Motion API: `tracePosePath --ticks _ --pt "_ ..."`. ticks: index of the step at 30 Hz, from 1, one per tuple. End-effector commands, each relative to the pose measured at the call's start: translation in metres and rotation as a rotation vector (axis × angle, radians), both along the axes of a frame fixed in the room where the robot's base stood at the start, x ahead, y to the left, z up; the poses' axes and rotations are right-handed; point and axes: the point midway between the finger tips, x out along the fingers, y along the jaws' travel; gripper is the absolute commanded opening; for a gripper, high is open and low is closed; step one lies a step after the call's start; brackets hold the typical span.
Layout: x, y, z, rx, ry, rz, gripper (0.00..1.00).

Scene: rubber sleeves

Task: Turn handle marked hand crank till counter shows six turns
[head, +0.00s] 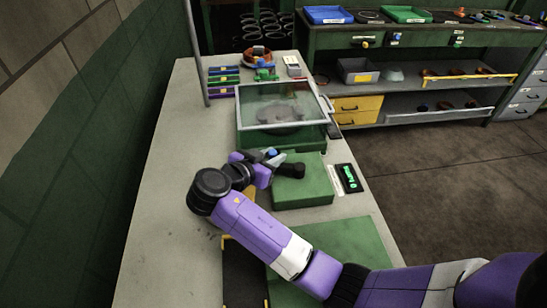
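A green box (312,190) sits on the bench in the middle of the view, with a dark knob-like part (293,170) on top that may be the hand crank's handle. My gripper (274,158) is at the box's back left corner, right beside this dark part.
A green machine with a clear lid (283,105) stands just behind the box. Colored racks (223,80) and an orange ring-shaped item (254,54) lie farther back. A thin grey post (195,50) rises at the bench's left edge. The bench's left side (165,190) is clear.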

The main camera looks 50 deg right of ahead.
Motion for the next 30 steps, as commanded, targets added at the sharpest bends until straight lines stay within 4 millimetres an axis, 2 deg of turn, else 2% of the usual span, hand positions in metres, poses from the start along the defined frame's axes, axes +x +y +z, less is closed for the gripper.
tracePosePath --ticks 1,3,14,24,30 --pt "0.000 0.000 0.000 0.000 0.000 0.000 0.37" --pt "0.000 0.000 0.000 0.000 0.000 0.000 0.47" --pt "0.000 0.003 0.001 -0.001 0.000 0.001 0.47" --pt "-0.002 0.050 0.019 -0.001 -0.002 0.004 0.47" --pt "-0.003 0.069 0.028 -0.001 -0.001 0.001 0.47"
